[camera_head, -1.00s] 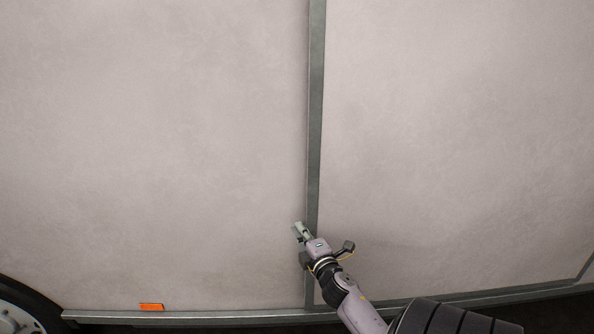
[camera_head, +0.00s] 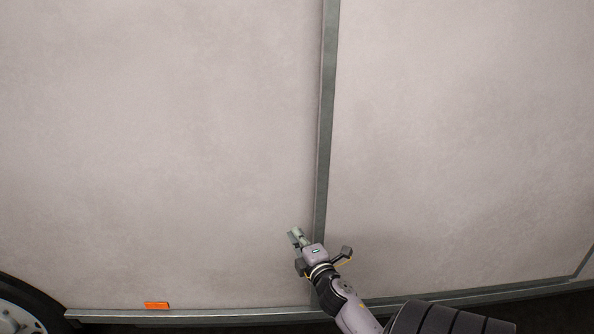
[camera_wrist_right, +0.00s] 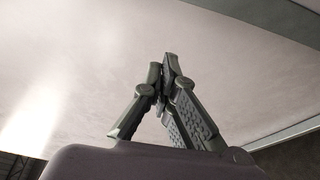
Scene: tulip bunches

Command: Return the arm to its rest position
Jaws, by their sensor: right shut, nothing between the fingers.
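My right gripper (camera_head: 295,235) is at the lower middle of the head view, at the end of my right arm, which comes in from the bottom right. It is in front of the pale panelled wall, just left of the grey upright strip. In the right wrist view its fingers (camera_wrist_right: 166,75) meet at the tips, and nothing shows between them. I cannot tell whether the gripper touches the wall. My left gripper is not in view.
A pale vehicle side wall (camera_head: 170,140) fills the head view. A grey metal strip (camera_head: 326,120) divides it, and a metal rail (camera_head: 230,315) runs along its bottom. An orange marker (camera_head: 156,305) and a wheel (camera_head: 25,315) are at the lower left.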

